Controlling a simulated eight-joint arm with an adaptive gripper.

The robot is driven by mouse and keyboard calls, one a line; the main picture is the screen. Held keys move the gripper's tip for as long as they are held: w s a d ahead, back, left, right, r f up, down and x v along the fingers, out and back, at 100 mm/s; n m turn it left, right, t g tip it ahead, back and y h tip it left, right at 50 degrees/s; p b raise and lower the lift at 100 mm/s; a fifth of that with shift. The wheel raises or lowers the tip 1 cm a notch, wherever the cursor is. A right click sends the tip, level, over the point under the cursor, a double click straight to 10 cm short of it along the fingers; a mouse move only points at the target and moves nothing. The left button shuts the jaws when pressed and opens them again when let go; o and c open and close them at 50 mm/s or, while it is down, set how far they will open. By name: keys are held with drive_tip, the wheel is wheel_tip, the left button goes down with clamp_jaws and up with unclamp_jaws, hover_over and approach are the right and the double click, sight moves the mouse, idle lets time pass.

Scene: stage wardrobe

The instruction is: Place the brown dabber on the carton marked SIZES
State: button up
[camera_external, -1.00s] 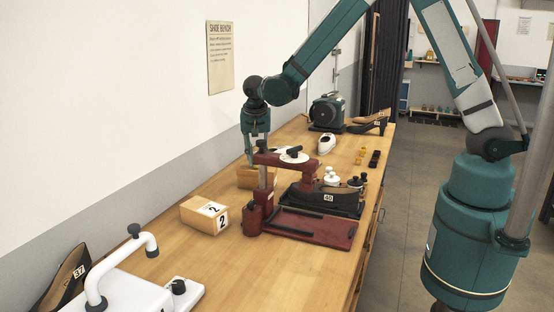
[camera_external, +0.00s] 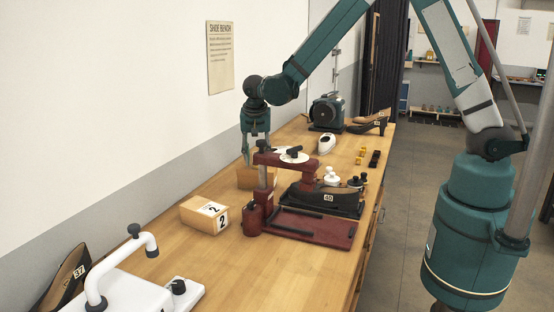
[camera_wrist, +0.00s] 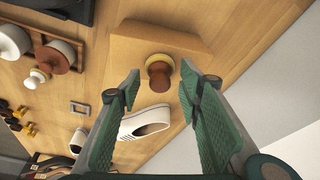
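The brown dabber (camera_wrist: 159,74), a brown knob with a yellowish pad, stands between and beyond my gripper's fingertips in the wrist view. It appears to rest on a plain tan carton (camera_wrist: 135,50). My gripper (camera_wrist: 160,82) is open, with a clear gap on both sides of the dabber. In the external view my gripper (camera_external: 254,157) is low over the carton (camera_external: 246,177) behind the red press. The dabber cannot be made out there, and no SIZES marking is readable in either view.
A box marked 2 (camera_external: 205,214) is nearer. A white shoe (camera_wrist: 145,122) and several small pots and blocks lie beyond. Bare bench lies in front of the box.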

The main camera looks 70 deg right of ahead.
drive_tip(key=v, duration=1.1)
drive_tip(key=shift+r, duration=0.4)
drive_tip(key=shift+s+a, duration=0.1)
drive_tip(key=shift+s, duration=0.05)
drive_tip(key=s+a+r+n+t+y, duration=0.1)
drive_tip(key=s+r+n+t, duration=0.15)
drive_tip(key=s+r, duration=0.55)
drive_tip(key=s+a+r+n+t, duration=0.1)
drive_tip(key=s+r+n, duration=0.35)
drive_tip(key=s, duration=0.55)
drive_tip(key=s+a+n+t+y, duration=0.1)
drive_tip(key=s+n, duration=0.5)
drive_tip(key=s, duration=1.2)
drive_tip(key=shift+s+a+r+t+y, duration=0.45)
drive_tip(key=shift+a+t, duration=0.3)
drive_tip(key=shift+a, duration=0.3)
